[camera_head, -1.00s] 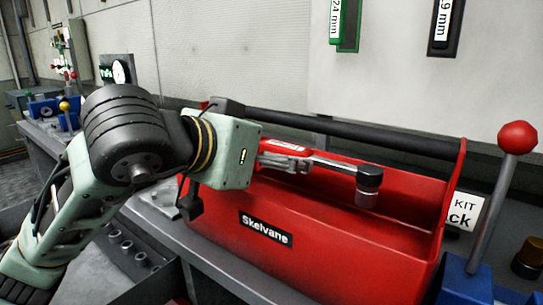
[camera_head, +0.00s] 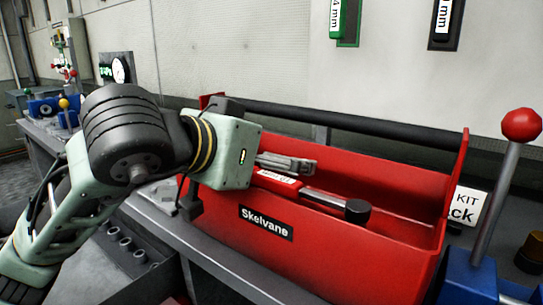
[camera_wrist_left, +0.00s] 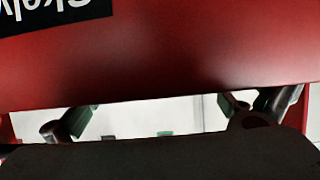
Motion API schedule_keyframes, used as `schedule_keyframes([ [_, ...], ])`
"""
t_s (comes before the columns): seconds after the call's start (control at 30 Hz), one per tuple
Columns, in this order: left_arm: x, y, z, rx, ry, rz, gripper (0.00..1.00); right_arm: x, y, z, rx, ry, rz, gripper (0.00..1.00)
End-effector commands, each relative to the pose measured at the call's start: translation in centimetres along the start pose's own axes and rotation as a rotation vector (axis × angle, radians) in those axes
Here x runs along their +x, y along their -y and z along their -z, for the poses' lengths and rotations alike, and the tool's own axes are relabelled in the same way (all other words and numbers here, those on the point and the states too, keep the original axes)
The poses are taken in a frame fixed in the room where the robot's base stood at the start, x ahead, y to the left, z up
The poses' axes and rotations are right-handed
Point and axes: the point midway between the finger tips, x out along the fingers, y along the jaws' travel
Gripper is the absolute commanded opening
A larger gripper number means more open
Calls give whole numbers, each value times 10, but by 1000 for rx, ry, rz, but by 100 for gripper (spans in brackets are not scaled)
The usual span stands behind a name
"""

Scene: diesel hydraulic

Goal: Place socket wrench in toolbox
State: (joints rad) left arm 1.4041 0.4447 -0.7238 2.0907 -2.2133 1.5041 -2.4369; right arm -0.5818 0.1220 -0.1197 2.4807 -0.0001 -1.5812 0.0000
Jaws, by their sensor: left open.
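The red toolbox (camera_head: 400,240), labelled Skelvane, stands on the bench with a black bar handle along its top. The socket wrench (camera_head: 325,199) lies inside it, slightly tilted, with its red handle at the left and its dark socket end at the right near the front wall. The toolbox front wall hides its underside. My left gripper (camera_head: 300,164) is open over the toolbox, above and apart from the wrench; my wrist covers part of it. In the left wrist view the toolbox wall (camera_wrist_left: 200,60) fills the top. My right gripper is not in view.
A red-knobbed lever (camera_head: 500,190) on a blue base stands close to the toolbox's right end. A white kit label (camera_head: 467,207) is behind it. A gauge (camera_head: 121,70) and blue fixtures are at the far left. The toolbox's right interior is clear.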

Motion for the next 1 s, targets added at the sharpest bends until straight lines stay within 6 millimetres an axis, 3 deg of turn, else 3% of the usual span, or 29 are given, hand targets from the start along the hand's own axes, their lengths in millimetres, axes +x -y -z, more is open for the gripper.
schedule_keyframes([
  [0.2, -5, -1, 12, 0, 0, -1, 100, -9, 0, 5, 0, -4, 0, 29],
  [0.27, -9, -1, 17, 1, -1, -1, 100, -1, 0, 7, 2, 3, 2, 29],
  [0.7, -104, 1, 12, 2, -3, 4, 100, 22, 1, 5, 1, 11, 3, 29],
  [1.0, -125, 0, 11, 0, 0, 0, 100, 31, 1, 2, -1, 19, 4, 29],
])
